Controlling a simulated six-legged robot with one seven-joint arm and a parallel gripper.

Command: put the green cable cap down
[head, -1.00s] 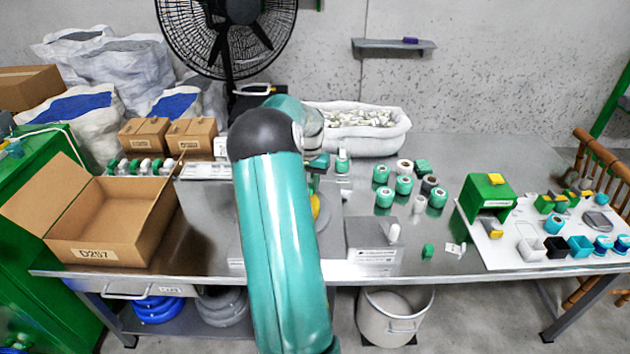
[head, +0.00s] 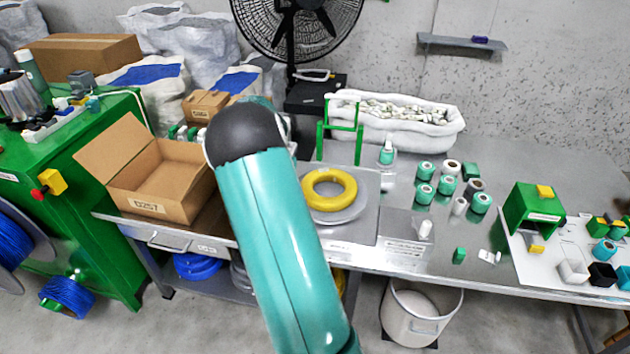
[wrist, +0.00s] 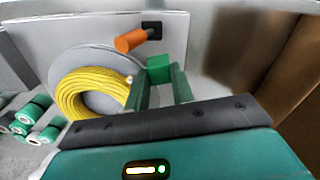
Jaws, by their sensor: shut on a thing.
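The green cable cap (wrist: 158,69) is a small green block in the wrist view. It sits between the tips of my gripper (wrist: 160,80), whose two dark green fingers are shut on it. It is near the grey plate's edge, beside an orange handle (wrist: 130,41) on a black block. I cannot tell whether the cap touches anything below. In the head view my own arm hides the gripper and the held cap.
A yellow cable coil (head: 330,189) lies on a grey disc, near a green frame (head: 340,140). An open cardboard box (head: 152,207) is at the left. Green and white rolls (head: 424,193) and a white bin of small parts (head: 395,137) are right. Bare tabletop lies at the back right.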

